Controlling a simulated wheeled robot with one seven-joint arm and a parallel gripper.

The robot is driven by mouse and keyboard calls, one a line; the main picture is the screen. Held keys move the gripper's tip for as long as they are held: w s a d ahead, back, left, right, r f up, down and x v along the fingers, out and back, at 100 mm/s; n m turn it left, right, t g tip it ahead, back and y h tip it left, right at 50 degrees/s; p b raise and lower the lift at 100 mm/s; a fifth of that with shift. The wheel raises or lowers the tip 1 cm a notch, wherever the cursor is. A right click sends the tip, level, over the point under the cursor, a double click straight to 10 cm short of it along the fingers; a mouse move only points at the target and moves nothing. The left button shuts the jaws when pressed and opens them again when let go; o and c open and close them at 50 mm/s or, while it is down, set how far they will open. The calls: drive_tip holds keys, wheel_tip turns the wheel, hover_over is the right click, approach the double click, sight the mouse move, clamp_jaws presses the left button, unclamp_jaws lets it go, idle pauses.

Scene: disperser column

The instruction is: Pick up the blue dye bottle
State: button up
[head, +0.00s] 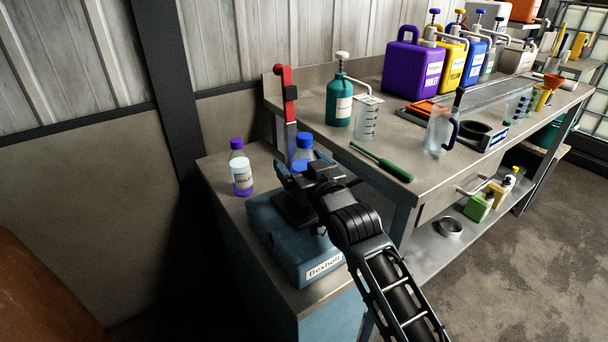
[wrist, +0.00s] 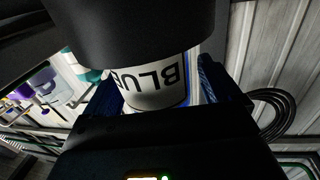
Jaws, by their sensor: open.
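The blue dye bottle (head: 304,142) stands behind my gripper (head: 299,174) in the head view, over the blue Bexholl box. Its blue cap and upper part show; its lower part is hidden by my gripper. My gripper's fingers lie on both sides of the bottle there and the jaws are open. I cannot tell whether either finger touches it.
A purple-capped bottle (head: 240,168) stands to the left on the low bench. The blue Bexholl box (head: 292,238) sits under my gripper. A red-topped upright tool (head: 287,95) rises close behind. The higher workbench with a green pump bottle (head: 339,104) and screwdriver (head: 381,161) is to the right.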

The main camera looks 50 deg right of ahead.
drive_tip(key=shift+w+d, duration=0.1)
drive_tip(key=shift+w, duration=0.05)
drive_tip(key=c, duration=1.4)
drive_tip(key=shift+r, duration=0.15)
wheel_tip(320, 180, up, 28)
drive_tip(key=shift+f+p, duration=0.1)
drive_tip(key=shift+p, duration=0.95)
